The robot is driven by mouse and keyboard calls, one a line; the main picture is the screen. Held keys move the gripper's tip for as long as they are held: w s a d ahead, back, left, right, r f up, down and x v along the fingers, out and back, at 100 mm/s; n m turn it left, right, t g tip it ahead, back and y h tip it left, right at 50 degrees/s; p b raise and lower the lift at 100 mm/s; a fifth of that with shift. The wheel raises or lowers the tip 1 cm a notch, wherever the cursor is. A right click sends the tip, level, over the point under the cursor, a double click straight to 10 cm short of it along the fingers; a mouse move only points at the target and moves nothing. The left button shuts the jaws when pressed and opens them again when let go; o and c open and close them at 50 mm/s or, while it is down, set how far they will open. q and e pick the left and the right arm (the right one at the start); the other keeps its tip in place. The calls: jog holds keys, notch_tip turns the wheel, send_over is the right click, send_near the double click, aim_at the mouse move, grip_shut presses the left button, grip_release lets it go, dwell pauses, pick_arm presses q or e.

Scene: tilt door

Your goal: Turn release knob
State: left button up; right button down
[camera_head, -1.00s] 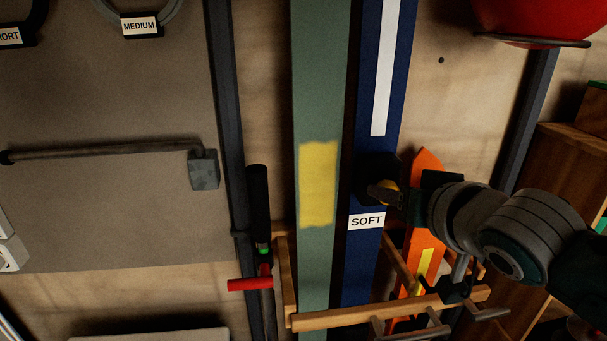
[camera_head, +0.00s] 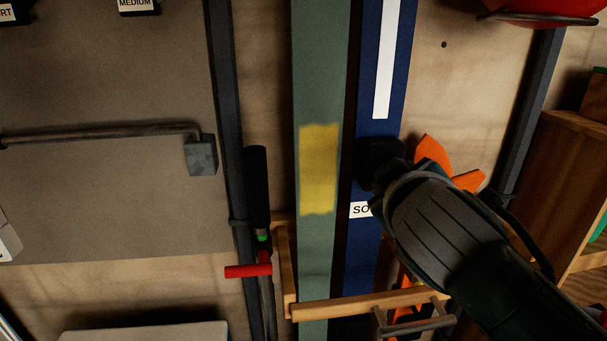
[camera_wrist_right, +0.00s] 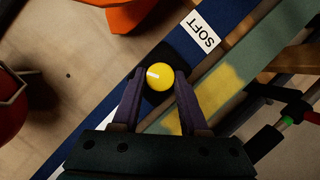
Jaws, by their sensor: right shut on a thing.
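The yellow round knob (camera_wrist_right: 159,76) sits between the two fingers of my right gripper (camera_wrist_right: 158,82) in the right wrist view. The gripper is shut on it. The knob stands in front of the blue upright (camera_wrist_right: 238,20), beside the white SOFT label (camera_wrist_right: 199,32). In the head view, a black block (camera_head: 377,158) on the blue upright (camera_head: 376,215) shows just above the SOFT label (camera_head: 359,210). My right wrist covers the knob, the fingertips and part of the label there. My left gripper is not in view.
A green upright with a yellow patch (camera_head: 319,168) stands left of the blue one. Orange objects (camera_head: 434,150) are close behind my right wrist. A wooden rack (camera_head: 360,303) crosses below, and a red handle (camera_head: 248,271) is at lower left. A wooden shelf (camera_head: 568,170) is at right.

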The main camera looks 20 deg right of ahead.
jog(key=shift+a+f+n+t+h+b, duration=0.15)
jog(key=shift+n+t+h+b, duration=0.4)
jog(key=shift+n+b, duration=1.2)
jog(key=shift+d+f+n+t+h+b, duration=0.15)
jog(key=shift+n+t+h+b, duration=0.4)
jog(key=shift+n+b, duration=1.25)
jog(key=shift+a+f+n+t+h+b, duration=0.25)
jog(key=shift+n+h+b, duration=0.55)
jog(key=shift+n+b, duration=0.95)
jog(key=shift+d+r+n, duration=0.1)
jog(key=shift+n, duration=0.2)
jog(key=shift+c, duration=2.2)
grip_release()
